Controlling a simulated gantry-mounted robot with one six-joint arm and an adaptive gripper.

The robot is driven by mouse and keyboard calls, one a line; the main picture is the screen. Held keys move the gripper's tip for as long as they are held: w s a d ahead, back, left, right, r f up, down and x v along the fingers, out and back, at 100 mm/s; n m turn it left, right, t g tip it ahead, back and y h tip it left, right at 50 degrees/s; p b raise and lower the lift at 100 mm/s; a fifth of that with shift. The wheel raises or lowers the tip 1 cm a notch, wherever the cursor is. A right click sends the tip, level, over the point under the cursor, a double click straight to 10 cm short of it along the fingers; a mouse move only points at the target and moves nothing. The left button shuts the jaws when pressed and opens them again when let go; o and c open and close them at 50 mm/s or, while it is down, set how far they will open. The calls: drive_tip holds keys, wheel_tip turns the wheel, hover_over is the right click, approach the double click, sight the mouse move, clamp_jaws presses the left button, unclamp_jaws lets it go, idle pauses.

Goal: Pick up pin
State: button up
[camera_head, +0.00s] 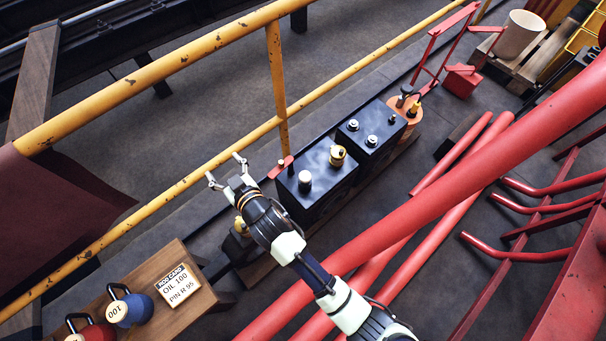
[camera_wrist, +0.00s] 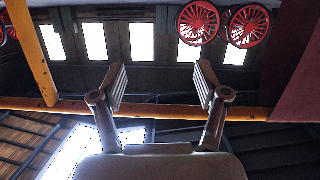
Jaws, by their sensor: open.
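My gripper (camera_head: 225,168) is open and empty in the head view, raised near the yellow railing and left of two black boxes. In the wrist view my gripper (camera_wrist: 160,85) shows two spread fingers with nothing between them, facing windows and red spoked wheels. I cannot clearly make out a pin in either view. A card (camera_head: 178,286) reading "ROD CARD, OIL 100, PIN R 96" lies on a wooden bench (camera_head: 207,303) at the lower left. Small knob-like parts stand on the black boxes (camera_head: 318,195), and small items sit on an orange round tray (camera_head: 398,107).
A yellow railing (camera_head: 150,72) runs diagonally behind my gripper. Thick red bars (camera_head: 440,178) cross the right side beside my arm. Blue (camera_head: 137,307) and red handled objects stand on the bench. A pale bucket (camera_head: 520,33) is at the top right. Grey floor beyond the railing is clear.

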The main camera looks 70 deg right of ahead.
drive_tip(key=s+d+f+m+h, duration=0.1)
drive_tip(key=s+d+f+h, duration=0.1)
drive_tip(key=s+d+f, duration=0.35)
drive_tip(key=m+h+p, duration=0.1)
drive_tip(key=h+p, duration=0.1)
approach(308, 181)
drive_tip(key=x, duration=0.4)
drive_tip(key=shift+w+d+f, duration=0.1)
drive_tip(key=shift+w+d, duration=0.1)
drive_tip(key=shift+d, duration=0.1)
drive_tip(key=shift+t+y, duration=0.3)
drive_tip(key=b+x, duration=0.3)
drive_tip(key=x, duration=0.4)
drive_tip(key=shift+w+d+b, duration=0.1)
drive_tip(key=shift+d+b, duration=0.15)
drive_tip(key=shift+b, duration=0.05)
drive_tip(key=shift+w+d+m, duration=0.15)
drive_tip(key=shift+w+m, duration=0.05)
drive_tip(key=shift+m, duration=0.1)
drive_tip(key=shift+s+a, duration=0.2)
drive_tip(key=shift+c, duration=0.5)
drive_tip(key=shift+d, duration=0.1)
clamp_jaws()
